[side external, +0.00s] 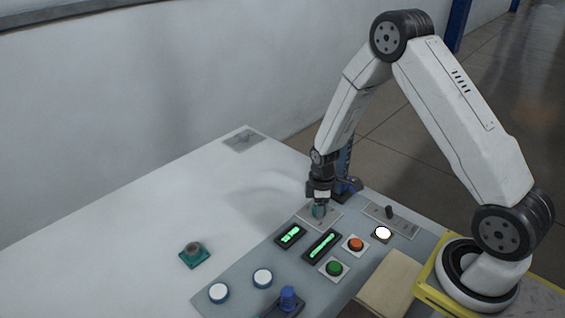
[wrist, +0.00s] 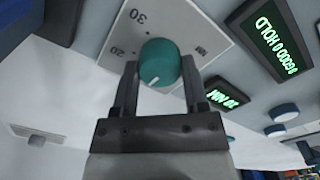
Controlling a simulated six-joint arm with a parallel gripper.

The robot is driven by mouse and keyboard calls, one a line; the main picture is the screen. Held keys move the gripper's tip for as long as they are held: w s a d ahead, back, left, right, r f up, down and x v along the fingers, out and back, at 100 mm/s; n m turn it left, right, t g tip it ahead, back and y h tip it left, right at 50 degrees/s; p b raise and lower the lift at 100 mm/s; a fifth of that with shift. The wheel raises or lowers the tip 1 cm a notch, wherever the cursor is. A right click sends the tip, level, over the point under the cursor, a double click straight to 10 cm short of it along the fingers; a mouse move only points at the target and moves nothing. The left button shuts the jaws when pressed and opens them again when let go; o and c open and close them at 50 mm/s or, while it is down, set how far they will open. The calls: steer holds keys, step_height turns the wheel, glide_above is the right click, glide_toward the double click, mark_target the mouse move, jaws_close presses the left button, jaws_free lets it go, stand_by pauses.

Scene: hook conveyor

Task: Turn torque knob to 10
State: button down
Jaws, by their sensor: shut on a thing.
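The teal torque knob (wrist: 159,58) sits on a light dial plate (wrist: 205,38) printed with 30, 20 and NM. My gripper (wrist: 159,68) has one finger on each side of the knob and is shut on it. A short white pointer line on the knob faces the lower side of the picture, toward my gripper's body. Any mark at that spot is hidden or out of sight. In the side external view, my gripper (side external: 319,203) points down onto the knob (side external: 319,212) at the panel's far end.
Two lit green displays (side external: 290,235) (side external: 322,245) stand beside the knob; one reads HOLD. Orange (side external: 356,243) and green (side external: 335,268) buttons, a black-handled switch (side external: 390,212) and a blue lever (side external: 288,298) are also on the panel. The white table (side external: 150,225) is mostly clear.

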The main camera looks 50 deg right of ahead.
steer(key=shift+n, duration=0.3)
steer(key=shift+c, duration=0.5)
jaws_free()
steer(key=shift+r, duration=0.2)
steer(key=shift+r, duration=3.7)
steer(key=shift+r, duration=0.1)
steer(key=s+a+r+m+t, duration=0.2)
steer(key=s+a+r+m, duration=0.6)
steer(key=s, duration=0.3)
steer(key=shift+a+r+m+t, duration=0.3)
steer(key=shift+a+r+m, duration=0.15)
steer(key=shift+m, duration=0.15)
